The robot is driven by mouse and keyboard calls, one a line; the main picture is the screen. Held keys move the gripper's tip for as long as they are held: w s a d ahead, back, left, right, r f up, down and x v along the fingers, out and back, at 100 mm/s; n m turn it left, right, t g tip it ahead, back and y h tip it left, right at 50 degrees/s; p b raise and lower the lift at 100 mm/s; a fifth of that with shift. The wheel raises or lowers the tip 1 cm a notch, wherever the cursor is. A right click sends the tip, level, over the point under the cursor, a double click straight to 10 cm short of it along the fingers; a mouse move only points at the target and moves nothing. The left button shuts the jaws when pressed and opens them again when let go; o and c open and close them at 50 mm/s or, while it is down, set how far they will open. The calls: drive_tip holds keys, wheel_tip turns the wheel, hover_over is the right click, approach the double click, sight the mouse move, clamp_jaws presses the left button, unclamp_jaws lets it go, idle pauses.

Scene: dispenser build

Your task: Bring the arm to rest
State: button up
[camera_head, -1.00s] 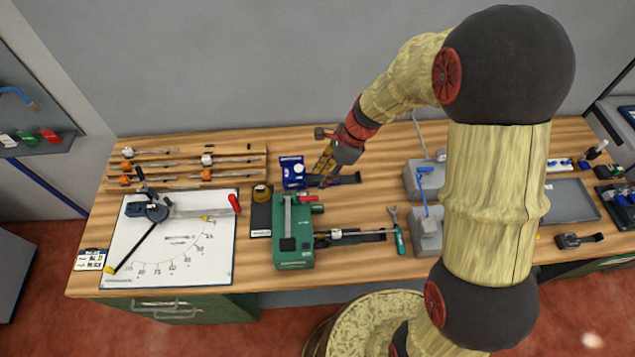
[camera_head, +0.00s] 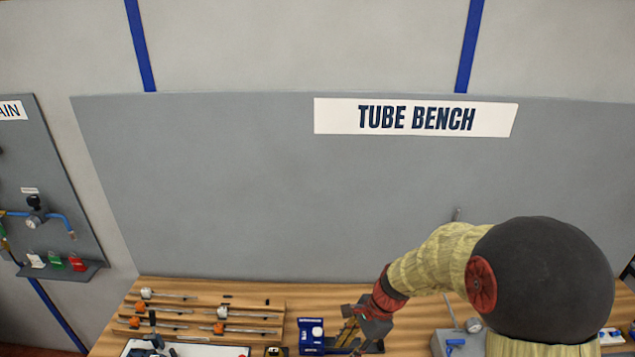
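My arm reaches in from the lower right of the head view, its yellow and black links bent over the bench. My gripper (camera_head: 347,333) hangs above the back part of the wooden bench (camera_head: 255,287), beside a blue and white box (camera_head: 311,335). Its fingers are small and partly overlap dark items behind them, so I cannot tell whether they are open or shut. I see no object clearly held. The lower arm and the front of the bench are out of the picture.
A rack of rods (camera_head: 200,314) with orange and white fittings lies left of my gripper. A grey unit (camera_head: 455,342) stands to its right. A grey back panel (camera_head: 260,190) with a "TUBE BENCH" sign (camera_head: 415,117) rises behind. A valve panel (camera_head: 40,200) hangs at left.

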drive_tip(key=s+d+r+n+t+h+b, duration=0.2)
drive_tip(key=s+d+n+b, duration=0.3)
drive_tip(key=s+b, duration=0.5)
drive_tip(key=s+d+r+n+t+h+b, duration=0.2)
drive_tip(key=s+d+r+n+t+b, duration=0.1)
drive_tip(key=s+n+b, duration=0.6)
drive_tip(key=d+n+t+b, duration=0.1)
drive_tip(key=d, duration=0.1)
drive_tip(key=shift+s+d, duration=0.35)
